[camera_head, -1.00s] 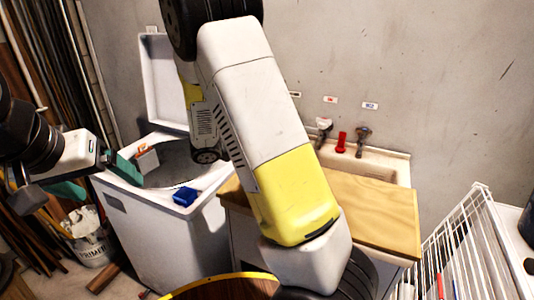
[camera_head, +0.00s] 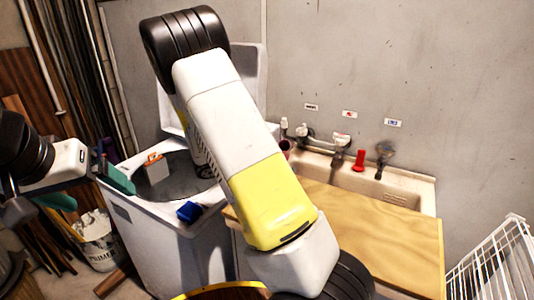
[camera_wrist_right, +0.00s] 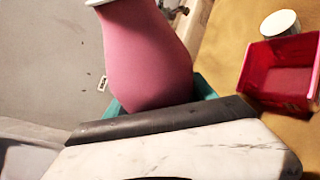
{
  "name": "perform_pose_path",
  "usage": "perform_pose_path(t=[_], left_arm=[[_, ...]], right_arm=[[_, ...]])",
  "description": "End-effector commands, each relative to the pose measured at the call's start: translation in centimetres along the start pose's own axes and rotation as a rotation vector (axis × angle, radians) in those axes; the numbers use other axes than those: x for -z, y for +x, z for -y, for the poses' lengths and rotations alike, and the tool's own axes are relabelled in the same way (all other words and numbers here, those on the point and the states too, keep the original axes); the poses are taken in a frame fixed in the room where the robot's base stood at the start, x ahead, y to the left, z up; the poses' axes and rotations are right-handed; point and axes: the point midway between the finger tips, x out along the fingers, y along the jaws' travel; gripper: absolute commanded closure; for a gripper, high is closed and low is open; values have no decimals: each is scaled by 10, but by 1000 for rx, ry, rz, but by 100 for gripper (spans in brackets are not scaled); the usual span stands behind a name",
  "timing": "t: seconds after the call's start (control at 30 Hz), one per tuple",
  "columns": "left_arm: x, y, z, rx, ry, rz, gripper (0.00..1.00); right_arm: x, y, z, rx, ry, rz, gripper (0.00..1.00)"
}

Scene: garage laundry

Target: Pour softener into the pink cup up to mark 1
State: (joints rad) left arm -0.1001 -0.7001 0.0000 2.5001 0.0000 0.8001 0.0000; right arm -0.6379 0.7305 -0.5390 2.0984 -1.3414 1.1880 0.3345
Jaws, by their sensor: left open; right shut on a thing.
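A pink bottle (camera_wrist_right: 148,50) with a white neck fills the upper middle of the right wrist view. My right gripper (camera_wrist_right: 160,104), with teal fingers, is shut around its lower part. The neck is cut off by the frame edge, so its opening and any liquid are not visible. A square, open, reddish-pink cup (camera_wrist_right: 281,75) stands on the wooden surface, right of and apart from the bottle; its mark is not readable. A white round cap (camera_wrist_right: 280,24) lies beside it. In the head view my left gripper (camera_head: 104,195) is open and empty at the left; my right gripper is hidden.
A wooden board (camera_head: 385,235) lies beside the sink (camera_head: 405,190), which has taps and a red item (camera_head: 359,160). The open white washer (camera_head: 185,245) carries a blue object (camera_head: 189,211) and holds an orange-and-white box (camera_head: 155,167). A white rack (camera_head: 495,265) stands right.

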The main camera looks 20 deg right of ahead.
Motion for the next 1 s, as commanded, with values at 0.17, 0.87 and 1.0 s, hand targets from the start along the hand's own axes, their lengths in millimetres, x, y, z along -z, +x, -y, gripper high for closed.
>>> perform_pose_path(t=[0.17, 0.87, 1.0], left_arm=[[0, 0, 0, 0, 0, 0, 11], [0, 0, 0, 0, 0, 0, 11], [0, 0, 0, 0, 0, 0, 11]], right_arm=[[12, 5, -3, -42, 106, 3, 100], [20, 8, -24, -181, 494, 2, 100], [20, 8, -24, -181, 495, 2, 100]])
